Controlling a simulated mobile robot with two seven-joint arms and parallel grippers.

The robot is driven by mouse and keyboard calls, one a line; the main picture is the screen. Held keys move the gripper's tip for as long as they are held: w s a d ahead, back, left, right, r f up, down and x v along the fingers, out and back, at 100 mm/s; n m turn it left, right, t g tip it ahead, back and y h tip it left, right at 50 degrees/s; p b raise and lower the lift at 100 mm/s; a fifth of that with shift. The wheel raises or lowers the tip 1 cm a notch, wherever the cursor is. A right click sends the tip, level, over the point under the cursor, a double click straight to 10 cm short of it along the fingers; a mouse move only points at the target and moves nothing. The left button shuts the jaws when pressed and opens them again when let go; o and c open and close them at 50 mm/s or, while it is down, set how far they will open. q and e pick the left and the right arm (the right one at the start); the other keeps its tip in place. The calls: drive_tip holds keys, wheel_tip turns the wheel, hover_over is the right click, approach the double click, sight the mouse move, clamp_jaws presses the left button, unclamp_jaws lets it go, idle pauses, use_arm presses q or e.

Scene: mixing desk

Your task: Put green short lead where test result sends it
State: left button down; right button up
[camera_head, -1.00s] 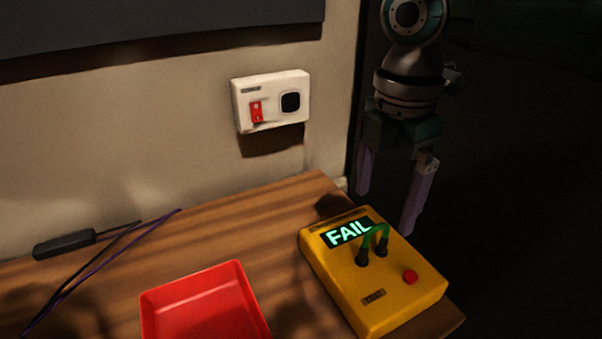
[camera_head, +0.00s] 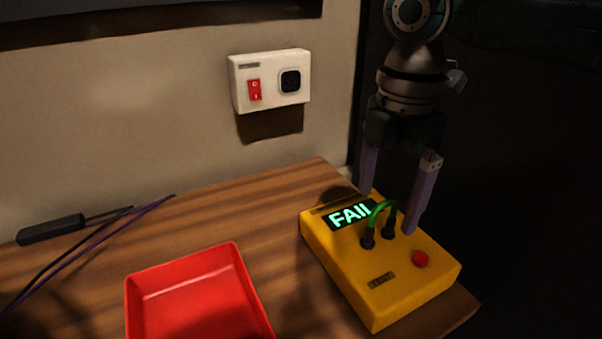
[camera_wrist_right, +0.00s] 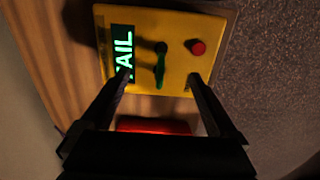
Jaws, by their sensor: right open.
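The yellow tester (camera_head: 380,275) sits at the right end of the desk, and its screen (camera_head: 351,215) reads FAIL in green. The short green lead (camera_head: 379,209) arches between two sockets on the tester, with both dark plugs seated. My right gripper (camera_head: 388,210) is open above the tester, its two purple fingers on either side of the lead and not closed on it. In the right wrist view the lead (camera_wrist_right: 160,68) lies between the open fingers (camera_wrist_right: 159,80). A red tray (camera_head: 195,295) stands on the desk left of the tester. My left gripper is not in view.
A red button (camera_head: 420,258) is on the tester near the right finger. A white wall box (camera_head: 270,80) with a red switch and black socket hangs behind. Dark and purple cables (camera_head: 100,230) and a black bar (camera_head: 50,229) lie at the left.

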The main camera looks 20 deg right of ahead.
sight(384, 209)
wheel_tip(384, 209, down, 5)
drive_tip(key=shift+r+b, duration=0.2)
drive_tip(key=shift+b, duration=0.6)
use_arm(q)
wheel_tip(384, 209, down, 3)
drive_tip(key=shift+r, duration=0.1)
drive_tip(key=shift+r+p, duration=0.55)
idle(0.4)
use_arm(e)
clamp_jaws()
idle(0.6)
idle(0.4)
drive_tip(key=shift+r, duration=0.1)
